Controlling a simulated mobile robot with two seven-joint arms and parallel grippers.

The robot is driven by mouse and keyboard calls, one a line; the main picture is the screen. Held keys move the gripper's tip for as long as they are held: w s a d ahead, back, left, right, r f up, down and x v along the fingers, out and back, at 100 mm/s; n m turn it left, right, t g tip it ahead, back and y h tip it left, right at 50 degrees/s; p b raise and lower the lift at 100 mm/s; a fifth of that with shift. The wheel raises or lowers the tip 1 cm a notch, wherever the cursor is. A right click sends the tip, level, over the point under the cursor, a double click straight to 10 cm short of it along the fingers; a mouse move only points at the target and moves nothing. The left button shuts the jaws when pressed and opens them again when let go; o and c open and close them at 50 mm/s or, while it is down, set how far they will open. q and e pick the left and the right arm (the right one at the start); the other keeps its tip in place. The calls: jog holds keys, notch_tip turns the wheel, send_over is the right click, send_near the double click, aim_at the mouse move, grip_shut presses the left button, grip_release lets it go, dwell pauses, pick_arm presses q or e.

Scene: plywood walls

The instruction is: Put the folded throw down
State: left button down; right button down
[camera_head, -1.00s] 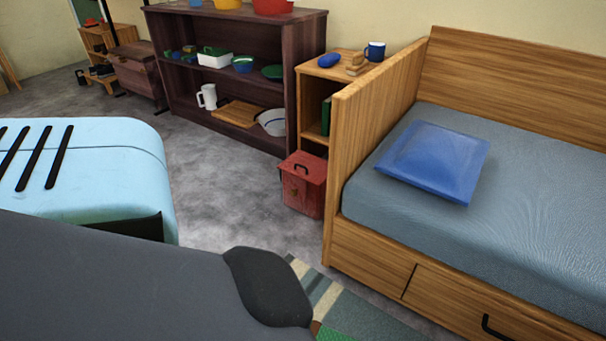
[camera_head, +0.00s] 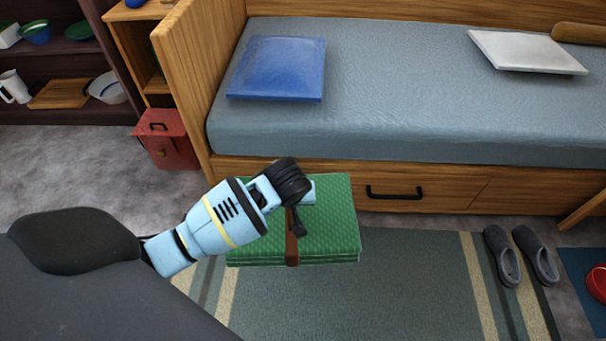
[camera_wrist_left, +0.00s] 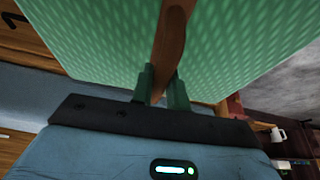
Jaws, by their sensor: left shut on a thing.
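The folded throw (camera_head: 335,220) is green with a brown strap (camera_head: 291,245) around it. My left gripper (camera_head: 300,215) is shut on the strap at the top of the throw and holds it in front of the daybed, over the striped rug. In the left wrist view, the two fingers (camera_wrist_left: 161,88) close around the brown strap, with the green throw (camera_wrist_left: 240,45) filling the upper part. Whether the throw touches the rug cannot be told. My right gripper is not in view.
The daybed's grey mattress (camera_head: 410,110) holds a blue cushion (camera_head: 278,68) and a white cushion (camera_head: 525,50), with bare room between. A red box (camera_head: 166,138) stands beside the daybed.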

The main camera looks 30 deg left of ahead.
pick_arm(q)
jog(key=w+d+r+m, duration=0.1)
jog(key=d+r, duration=0.2)
jog(key=r, duration=0.6)
notch_tip(320, 180, up, 7)
jog(key=m+h, duration=0.1)
jog(key=m, duration=0.1)
send_over(304, 214)
jog(key=s+d, duration=0.3)
jog(key=s+r+m+h, duration=0.1)
jog(key=s+r+m, duration=0.2)
jog(key=s+r, duration=0.5)
jog(key=shift+s+a+r+m+t+h, duration=0.3)
jog(key=shift+s+m+t, duration=0.1)
jog(key=shift+s, duration=0.55)
jog(key=shift+w+d, duration=0.1)
